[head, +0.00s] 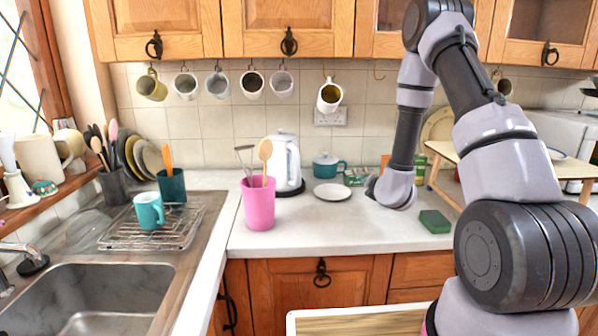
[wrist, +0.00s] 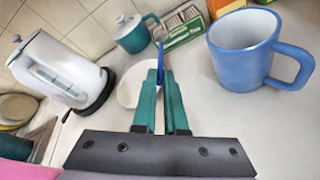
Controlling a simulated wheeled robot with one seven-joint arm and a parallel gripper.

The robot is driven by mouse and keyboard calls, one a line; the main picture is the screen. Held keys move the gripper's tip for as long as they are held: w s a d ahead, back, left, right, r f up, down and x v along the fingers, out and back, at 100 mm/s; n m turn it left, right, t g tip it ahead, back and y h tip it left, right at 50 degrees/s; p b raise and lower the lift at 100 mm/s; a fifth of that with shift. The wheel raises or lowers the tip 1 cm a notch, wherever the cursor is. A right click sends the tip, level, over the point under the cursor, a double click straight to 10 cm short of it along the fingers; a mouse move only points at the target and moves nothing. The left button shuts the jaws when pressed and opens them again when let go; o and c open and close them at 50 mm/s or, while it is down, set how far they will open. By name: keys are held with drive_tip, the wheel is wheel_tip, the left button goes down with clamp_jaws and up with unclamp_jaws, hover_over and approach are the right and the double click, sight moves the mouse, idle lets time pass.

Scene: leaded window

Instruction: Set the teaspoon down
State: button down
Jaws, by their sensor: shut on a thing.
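In the wrist view my gripper (wrist: 160,75) is shut on the teaspoon (wrist: 161,56), a thin blue strip between its teal fingers. Only part of the teaspoon shows; its other end is hidden. A white saucer (wrist: 128,88) lies just beyond and left of the fingertips in that view. I cannot tell whether the teaspoon touches anything below. In the head view the saucer (head: 332,192) lies on the counter left of my arm's end, and the fingers and teaspoon are hidden by my arm.
A blue mug (wrist: 240,55) stands close to the right of the fingers. A teal lidded pot (wrist: 135,33), a white kettle (wrist: 62,70) and boxes (wrist: 183,25) stand behind. A pink utensil pot (head: 259,205) and green sponge (head: 435,221) are on the counter (head: 330,228).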

sight(341, 207)
drive_tip(key=w+a+r+n+y, duration=0.2)
drive_tip(key=w+a+n+y, duration=0.1)
drive_tip(key=a, duration=0.5)
drive_tip(key=shift+d+f, duration=0.15)
drive_tip(key=shift+f, duration=2.15)
drive_tip(key=shift+d+f, duration=0.15)
drive_tip(key=shift+f, duration=2.15)
drive_tip(key=shift+g, duration=0.3)
drive_tip(key=shift+f, duration=0.15)
drive_tip(key=c, duration=1)
unclamp_jaws()
